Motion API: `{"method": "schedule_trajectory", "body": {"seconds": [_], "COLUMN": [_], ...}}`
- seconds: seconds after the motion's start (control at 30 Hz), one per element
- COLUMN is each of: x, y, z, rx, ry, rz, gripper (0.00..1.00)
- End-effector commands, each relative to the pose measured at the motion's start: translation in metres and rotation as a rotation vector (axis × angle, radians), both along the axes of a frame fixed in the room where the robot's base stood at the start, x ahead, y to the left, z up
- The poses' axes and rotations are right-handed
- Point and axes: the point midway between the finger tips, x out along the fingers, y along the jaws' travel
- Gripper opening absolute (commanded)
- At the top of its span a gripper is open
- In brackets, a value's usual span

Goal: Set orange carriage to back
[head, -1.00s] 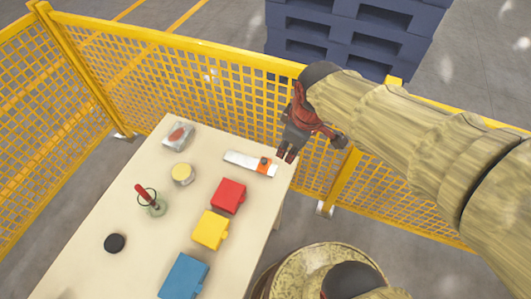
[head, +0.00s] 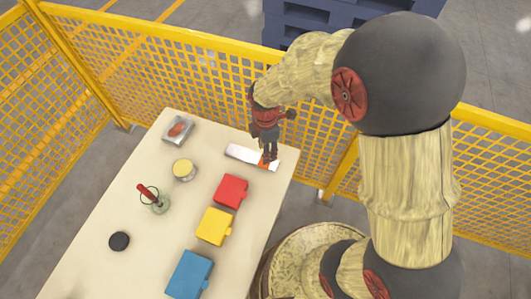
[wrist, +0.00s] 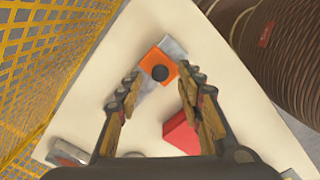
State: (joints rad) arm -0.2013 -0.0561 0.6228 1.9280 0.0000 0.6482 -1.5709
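The orange carriage (wrist: 150,72) sits on a pale rail (head: 241,153) at the far right corner of the table. It has a round black knob (wrist: 160,73) on top. In the head view the carriage (head: 264,161) is near the rail's right end and partly hidden by my fingers. My gripper (head: 268,158) points down over it. In the wrist view my gripper (wrist: 161,78) is open, with one finger on each side of the carriage and knob. I see no clear contact, and cannot tell the height of the fingertips.
A red block (head: 231,191), a yellow block (head: 214,227) and a blue block (head: 189,275) line the table's right side. Yellow mesh fence (head: 190,80) stands behind.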

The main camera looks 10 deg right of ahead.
Motion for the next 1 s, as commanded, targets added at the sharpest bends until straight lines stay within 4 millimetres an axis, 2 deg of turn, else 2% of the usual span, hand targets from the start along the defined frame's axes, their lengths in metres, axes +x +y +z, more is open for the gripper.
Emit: {"method": "schedule_trajectory", "body": {"seconds": [0.03,0.17,0.47,1.0], "x": [-0.0001,0.0005,0.0005,0.0003], "y": [-0.0001,0.0,0.0,0.0], "z": [-0.007,-0.0147,-0.0164,-0.0163], "rx": [0.0,0.0,0.0,0.0], "ry": [0.001,-0.002,-0.002,-0.001], "rz": [0.0,-0.001,-0.001,-0.001], "gripper": [0.37,0.37,0.37,0.07]}}
